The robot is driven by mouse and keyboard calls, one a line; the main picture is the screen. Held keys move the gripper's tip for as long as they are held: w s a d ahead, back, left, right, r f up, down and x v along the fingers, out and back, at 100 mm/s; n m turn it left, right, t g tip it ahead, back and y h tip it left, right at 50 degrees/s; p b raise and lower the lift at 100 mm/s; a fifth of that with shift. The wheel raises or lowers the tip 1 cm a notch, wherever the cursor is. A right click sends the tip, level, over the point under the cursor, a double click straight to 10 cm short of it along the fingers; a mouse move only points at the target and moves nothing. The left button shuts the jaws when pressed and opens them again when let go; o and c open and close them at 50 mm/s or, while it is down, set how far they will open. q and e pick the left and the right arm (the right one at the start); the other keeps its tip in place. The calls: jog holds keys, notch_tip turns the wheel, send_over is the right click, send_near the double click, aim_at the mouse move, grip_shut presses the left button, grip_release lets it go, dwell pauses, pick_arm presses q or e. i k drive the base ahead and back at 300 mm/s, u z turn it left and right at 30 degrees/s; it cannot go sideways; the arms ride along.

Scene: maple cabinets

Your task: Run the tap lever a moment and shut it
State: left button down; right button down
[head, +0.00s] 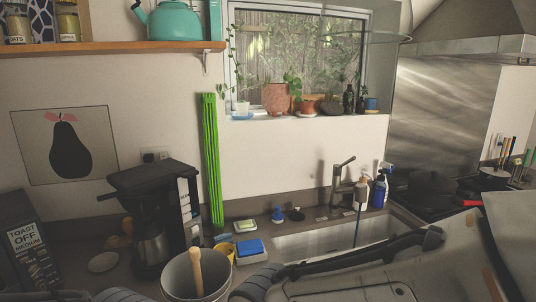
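The grey metal tap (338,186) stands upright behind the sink (300,246), against the back wall. Its short lever (347,161) sits on top and points up to the right. I see no clear stream of water, and the sink's front part is hidden by large grey and black parts in the foreground that look like my own arm. I cannot make out the fingertips of either gripper in the head view, and neither is seen at the tap.
A soap dispenser (363,190) and a blue spray bottle (380,190) stand right of the tap. A thin dark stick (357,228) stands over the sink. Left are a blue sponge (250,246), a grey bucket (179,278) and a coffee maker (150,220).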

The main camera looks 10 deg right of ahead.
aim_at(346, 162)
jog(key=u, duration=1.75)
jog(key=k, duration=1.25)
jog(key=z, duration=2.4)
jog(key=i, duration=1.7)
jog(key=z, duration=0.05)
